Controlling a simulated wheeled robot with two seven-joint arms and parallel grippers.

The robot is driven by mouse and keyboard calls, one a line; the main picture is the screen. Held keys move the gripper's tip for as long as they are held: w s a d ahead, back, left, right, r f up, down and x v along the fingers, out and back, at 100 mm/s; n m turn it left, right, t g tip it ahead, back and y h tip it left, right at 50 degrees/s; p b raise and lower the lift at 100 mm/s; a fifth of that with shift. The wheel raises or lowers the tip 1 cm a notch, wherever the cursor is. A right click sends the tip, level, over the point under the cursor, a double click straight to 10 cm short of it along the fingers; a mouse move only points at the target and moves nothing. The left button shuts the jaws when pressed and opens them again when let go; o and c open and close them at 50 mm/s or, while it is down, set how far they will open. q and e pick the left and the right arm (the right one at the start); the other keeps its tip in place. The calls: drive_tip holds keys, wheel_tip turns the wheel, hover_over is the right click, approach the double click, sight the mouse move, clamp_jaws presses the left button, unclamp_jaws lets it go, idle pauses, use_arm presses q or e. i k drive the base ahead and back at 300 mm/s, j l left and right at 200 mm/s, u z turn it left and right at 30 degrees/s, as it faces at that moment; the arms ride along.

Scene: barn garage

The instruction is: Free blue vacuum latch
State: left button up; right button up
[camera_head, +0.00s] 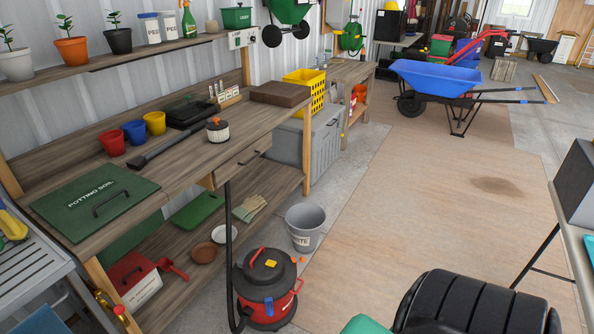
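The vacuum (252,283) stands upright on the floor, with a red drum and a black top. A small blue latch (268,306) shows on the front of its drum. From this distance I cannot tell whether the latch is fastened or loose. A yellow piece and a red handle are on the black top, and another red part is at its right side. A black hose (229,220) rises along the vacuum's left side towards the workbench. Neither of my grippers is in view.
A grey bucket (305,240) stands just behind the vacuum. The wooden workbench (190,150) with its lower shelf is at the left. A black ribbed object (480,305) fills the lower right. The floor (430,200) beyond is largely clear up to a blue wheelbarrow (435,77).

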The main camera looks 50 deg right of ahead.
sight(269, 302)
drive_tip(key=z, duration=1.25)
drive_tip(key=i+l, duration=0.1)
drive_tip(key=i, duration=0.65)
